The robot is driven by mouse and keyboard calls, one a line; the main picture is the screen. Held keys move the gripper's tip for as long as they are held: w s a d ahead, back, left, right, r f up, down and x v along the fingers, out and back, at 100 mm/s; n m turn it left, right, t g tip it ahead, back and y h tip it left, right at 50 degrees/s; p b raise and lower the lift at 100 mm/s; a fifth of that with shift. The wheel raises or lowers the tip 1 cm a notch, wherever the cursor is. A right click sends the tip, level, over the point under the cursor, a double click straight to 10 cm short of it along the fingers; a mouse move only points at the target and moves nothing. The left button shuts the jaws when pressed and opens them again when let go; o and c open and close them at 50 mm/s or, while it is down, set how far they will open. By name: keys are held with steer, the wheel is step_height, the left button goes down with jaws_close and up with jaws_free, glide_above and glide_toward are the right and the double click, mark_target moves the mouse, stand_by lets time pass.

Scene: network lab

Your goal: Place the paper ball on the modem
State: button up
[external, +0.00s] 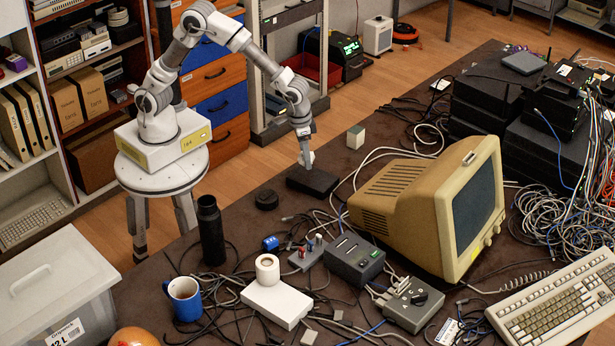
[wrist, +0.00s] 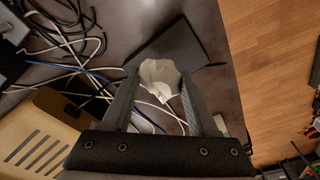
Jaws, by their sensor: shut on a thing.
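The paper ball (wrist: 160,77) is a crumpled white lump between the two fingers of my gripper (wrist: 159,84) in the wrist view. My gripper (external: 306,161) points down and is shut on the ball, which shows small and pale in the external view (external: 308,157). A flat black box (external: 312,181), which looks like the modem, lies on the dark table just below the gripper. In the wrist view the box (wrist: 192,47) lies beyond the ball, which partly covers it. I cannot tell whether the ball touches it.
A beige CRT monitor (external: 395,195) stands right of the box, with loose cables around it. A small pale block (external: 356,136) lies behind, and a round black disc (external: 266,199) lies to the left. A tall black bottle (external: 211,231) stands further left. Bare table shows behind the box.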

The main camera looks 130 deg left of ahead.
mark_target(312, 156)
steer(key=a+f, duration=0.1)
steer(key=a, duration=0.1)
steer(key=shift+w+a+f, duration=0.1)
steer(key=shift+a+f, duration=0.25)
steer(key=shift+f, duration=0.05)
steer(key=shift+f+b, duration=0.6)
steer(key=shift+f, duration=1.3)
steer(key=shift+f, duration=0.2)
steer(key=o, duration=1.3)
